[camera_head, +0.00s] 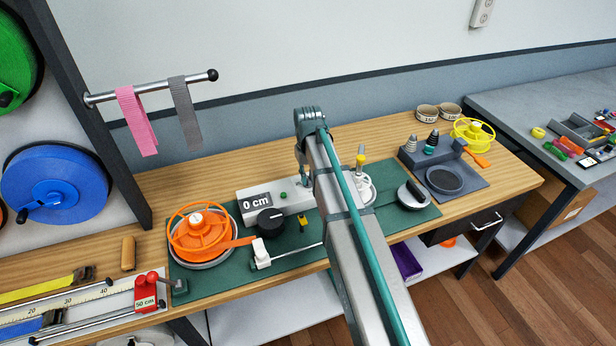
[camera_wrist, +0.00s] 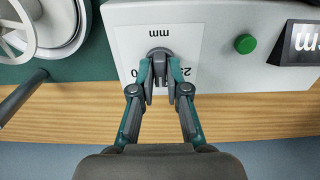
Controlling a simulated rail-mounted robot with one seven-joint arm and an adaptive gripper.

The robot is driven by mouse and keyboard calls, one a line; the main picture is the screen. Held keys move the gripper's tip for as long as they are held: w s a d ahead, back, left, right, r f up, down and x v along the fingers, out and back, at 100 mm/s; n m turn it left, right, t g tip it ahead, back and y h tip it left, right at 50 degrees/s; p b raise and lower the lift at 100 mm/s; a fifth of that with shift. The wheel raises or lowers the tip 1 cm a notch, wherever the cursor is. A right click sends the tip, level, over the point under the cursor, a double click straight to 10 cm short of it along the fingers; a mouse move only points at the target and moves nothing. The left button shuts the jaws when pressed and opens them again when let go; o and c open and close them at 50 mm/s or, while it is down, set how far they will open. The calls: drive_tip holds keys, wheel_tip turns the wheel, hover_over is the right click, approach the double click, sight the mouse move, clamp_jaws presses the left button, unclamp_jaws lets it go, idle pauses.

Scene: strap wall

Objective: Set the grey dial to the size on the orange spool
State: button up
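The orange spool (camera_head: 197,233) sits in a round holder at the left of the green mat. A white label is on its hub, too small to read. The grey dial (camera_wrist: 159,51) is on the pale box (camera_head: 244,207), below an upside-down "mm" mark in the wrist view. My gripper (camera_wrist: 161,68) has its two fingertips on either side of the dial, close against it. They cover part of the scale, so the set number cannot be read. In the head view my arm hides the dial, and my gripper (camera_head: 306,183) shows only partly.
The box carries a "0 cm" display (camera_head: 257,202) and a green button (camera_wrist: 245,44). A black knob (camera_head: 271,221) stands in front of it. A pale wheel (camera_head: 366,188) is right of my arm. A yellow spool (camera_head: 474,132) lies at the far right.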

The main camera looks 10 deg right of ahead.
drive_tip(key=o, duration=0.3)
wheel_tip(320, 180, up, 12)
idle(0.7)
idle(0.3)
